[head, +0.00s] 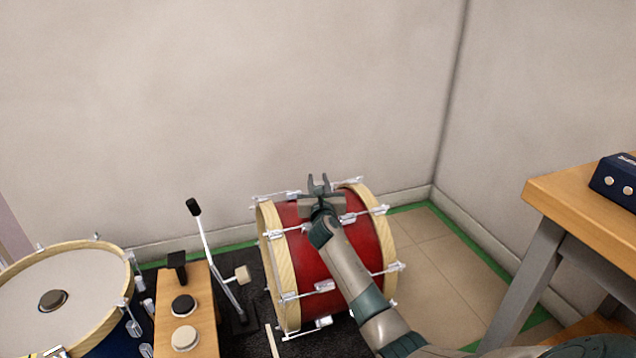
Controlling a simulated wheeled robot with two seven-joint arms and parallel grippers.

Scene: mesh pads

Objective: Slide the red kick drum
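The red kick drum (296,257) lies on its side, with pale wooden hoops and silver lugs and rods. It stands at the right part of a dark mat, near the back wall. My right arm reaches in from the bottom right and crosses in front of the drum. My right gripper (319,182) is over the drum's upper side, with its two fingers apart and nothing visible between them. I cannot tell whether it touches the drum. My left gripper is out of view.
A kick pedal with a beater (241,275) stands left of the drum, beside a wooden block (202,313) with knobs. A blue drum (121,334) is at the left. A wooden table (575,207) with a blue box (619,177) is at the right. Tiled floor (432,252) right of the drum is clear.

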